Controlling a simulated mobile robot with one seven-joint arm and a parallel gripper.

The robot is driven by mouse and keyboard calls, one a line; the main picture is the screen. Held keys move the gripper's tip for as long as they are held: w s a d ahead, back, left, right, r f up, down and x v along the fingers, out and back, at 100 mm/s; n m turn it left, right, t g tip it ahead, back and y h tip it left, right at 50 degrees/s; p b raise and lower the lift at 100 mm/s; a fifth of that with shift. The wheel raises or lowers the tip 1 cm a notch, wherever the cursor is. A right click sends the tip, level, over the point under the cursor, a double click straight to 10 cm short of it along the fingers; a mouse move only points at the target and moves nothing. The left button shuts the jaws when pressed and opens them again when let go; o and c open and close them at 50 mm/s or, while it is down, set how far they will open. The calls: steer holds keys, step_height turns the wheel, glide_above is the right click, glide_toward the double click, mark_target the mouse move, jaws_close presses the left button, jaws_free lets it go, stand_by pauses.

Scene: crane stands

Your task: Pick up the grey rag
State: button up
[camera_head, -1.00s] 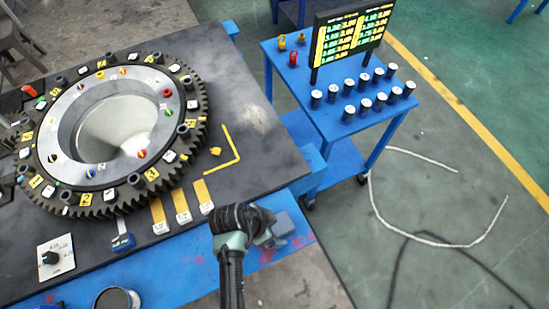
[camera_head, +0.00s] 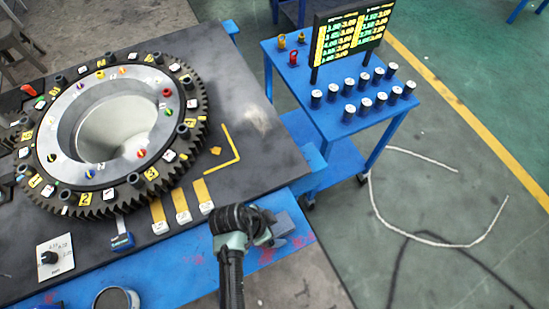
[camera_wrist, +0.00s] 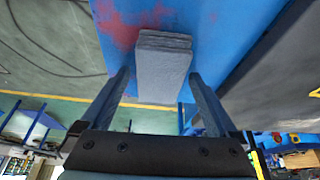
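The grey rag (camera_wrist: 163,62) is a folded, layered block lying on the blue bench edge, near a red stain. In the wrist view it is ahead of my gripper (camera_wrist: 160,76), lined up with the gap between the two fingers. The fingers are apart, with one toward each side of the rag, and do not appear closed on it. In the head view the rag (camera_head: 283,225) shows just right of my gripper (camera_head: 270,238), partly hidden by it. I cannot tell the exact distance between fingertips and rag.
A large black gear ring (camera_head: 50,190) with a pale inner ring fills the left of the dark bench top. Yellow-handled tags (camera_head: 182,215) lie near the bench's front edge. A blue cart (camera_head: 335,120) with several cylinders and a display stands behind right. A white cable lies on the green floor.

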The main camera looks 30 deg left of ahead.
mark_target(273, 228)
steer(key=c, duration=1.2)
step_height(273, 228, up, 11)
steer(key=shift+f+b, duration=0.2)
steer(key=shift+b, duration=0.1)
